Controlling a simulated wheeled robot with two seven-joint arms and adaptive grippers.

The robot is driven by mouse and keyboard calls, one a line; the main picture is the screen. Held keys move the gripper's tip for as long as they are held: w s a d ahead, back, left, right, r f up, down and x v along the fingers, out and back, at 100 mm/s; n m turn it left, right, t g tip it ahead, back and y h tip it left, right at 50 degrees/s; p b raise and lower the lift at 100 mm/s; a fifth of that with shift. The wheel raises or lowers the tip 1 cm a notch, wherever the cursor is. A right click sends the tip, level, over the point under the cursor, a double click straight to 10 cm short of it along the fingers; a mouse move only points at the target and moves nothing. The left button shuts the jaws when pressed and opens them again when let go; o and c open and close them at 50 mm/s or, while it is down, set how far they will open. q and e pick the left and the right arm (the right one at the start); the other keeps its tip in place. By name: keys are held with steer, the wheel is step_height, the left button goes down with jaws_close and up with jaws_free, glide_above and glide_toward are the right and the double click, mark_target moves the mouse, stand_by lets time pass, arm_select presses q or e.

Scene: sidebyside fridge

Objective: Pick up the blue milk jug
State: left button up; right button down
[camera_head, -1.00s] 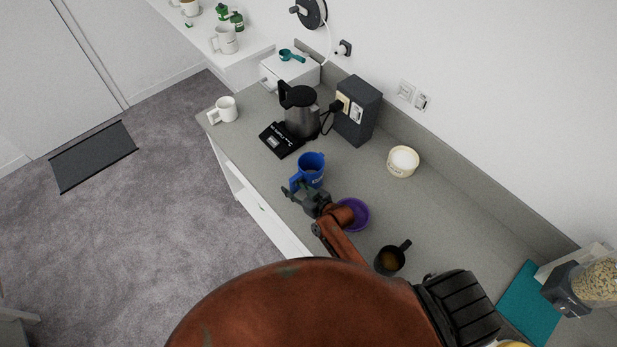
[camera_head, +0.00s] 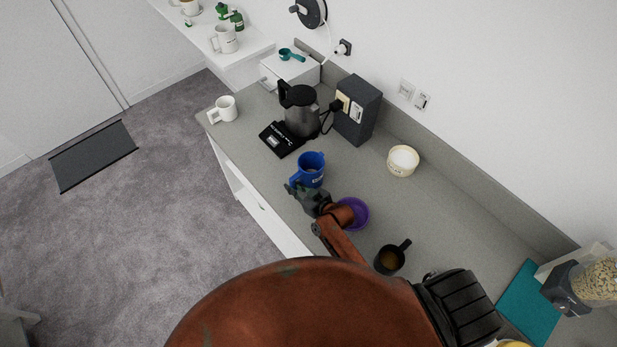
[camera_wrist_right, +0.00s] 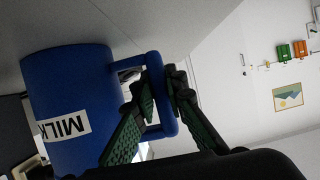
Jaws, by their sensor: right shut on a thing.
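The blue milk jug (camera_head: 311,169) stands on the grey counter, beyond my right gripper. In the right wrist view the jug (camera_wrist_right: 68,88) fills the left side, with a white label reading MILK and its handle toward the fingers. My right gripper (camera_head: 297,189) is at the jug's handle. In the wrist view the gripper (camera_wrist_right: 163,100) has its green-padded fingers on either side of the handle's outer bar, shut on it. The jug looks upright on the counter in the head view. My left gripper is not in view.
A purple bowl (camera_head: 354,214) sits beside my right wrist. A black cup (camera_head: 390,259) stands nearer. A kettle (camera_head: 301,112), black scale (camera_head: 281,139), white mug (camera_head: 223,110) and cream tub (camera_head: 402,161) stand farther back. The counter's front edge is left of the jug.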

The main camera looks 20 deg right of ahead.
mark_target(293, 184)
steer(key=shift+r, duration=0.1)
steer(key=shift+r, duration=0.45)
steer(key=r, duration=0.2)
steer(key=b, duration=0.1)
steer(key=shift+s+a+r, duration=0.25)
steer(key=shift+r, duration=0.15)
steer(key=s+a+r+b, duration=0.1)
steer(key=s+a+r, duration=0.7)
steer(key=s+r, duration=0.1)
steer(key=shift+s+r, duration=0.15)
steer(key=shift+s, duration=0.65)
